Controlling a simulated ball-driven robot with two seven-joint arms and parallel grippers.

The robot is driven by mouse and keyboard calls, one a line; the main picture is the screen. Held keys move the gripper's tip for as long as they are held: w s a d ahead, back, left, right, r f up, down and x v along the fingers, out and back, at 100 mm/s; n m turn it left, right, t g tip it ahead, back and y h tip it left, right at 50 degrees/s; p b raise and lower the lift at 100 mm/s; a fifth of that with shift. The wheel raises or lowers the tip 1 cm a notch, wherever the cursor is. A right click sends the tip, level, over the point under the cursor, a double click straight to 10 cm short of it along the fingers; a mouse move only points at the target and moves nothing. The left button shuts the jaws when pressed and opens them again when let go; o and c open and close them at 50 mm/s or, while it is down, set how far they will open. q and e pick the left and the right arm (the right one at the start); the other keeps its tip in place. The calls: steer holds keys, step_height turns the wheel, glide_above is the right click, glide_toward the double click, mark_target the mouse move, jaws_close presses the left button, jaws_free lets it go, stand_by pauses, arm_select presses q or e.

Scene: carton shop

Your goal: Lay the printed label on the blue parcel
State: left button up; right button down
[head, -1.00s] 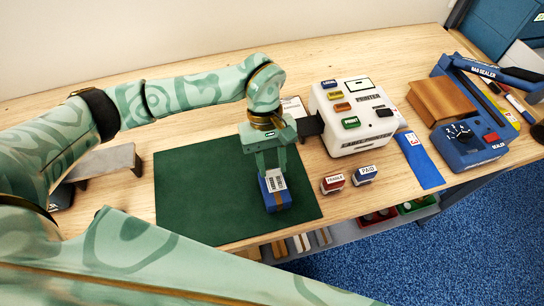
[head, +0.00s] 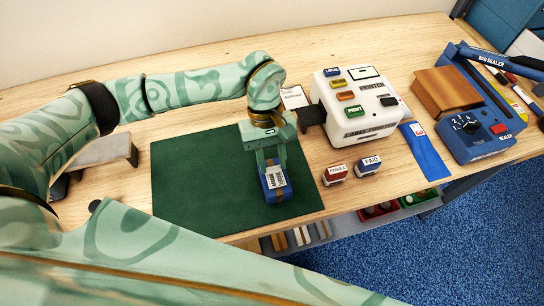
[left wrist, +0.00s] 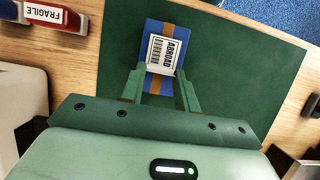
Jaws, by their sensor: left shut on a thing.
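The blue parcel (head: 285,193) with a tan tape strip sits on the green mat (head: 190,180), near its front right part. It also shows in the left wrist view (left wrist: 152,28). My left gripper (head: 273,168) points down over the parcel and is shut on the printed label (head: 275,178). The label is white with a barcode and reads ABROAD in the left wrist view (left wrist: 163,53). It lies over the parcel's top face, with the fingertips (left wrist: 160,74) at its edge. I cannot tell whether it touches the parcel. My right gripper is not in view.
The white printer (head: 355,110) stands right of the mat. The FRAGILE stamp (head: 335,175) and PAID stamp (head: 369,166) stand close to the mat's right edge. A blue sheet (head: 427,152) and the bag sealer (head: 475,135) are farther right. The mat's left side is clear.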

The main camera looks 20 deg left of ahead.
arm_select(q)
steer(key=shift+f, duration=0.1)
stand_by(0.3)
steer(key=o, duration=0.9)
steer(key=shift+c, duration=0.2)
step_height(320, 180, up, 2)
steer(key=shift+r+p, duration=0.1)
steer(key=shift+p, duration=0.5)
steer(key=shift+r+p, duration=1.2)
steer(key=shift+r, duration=0.75)
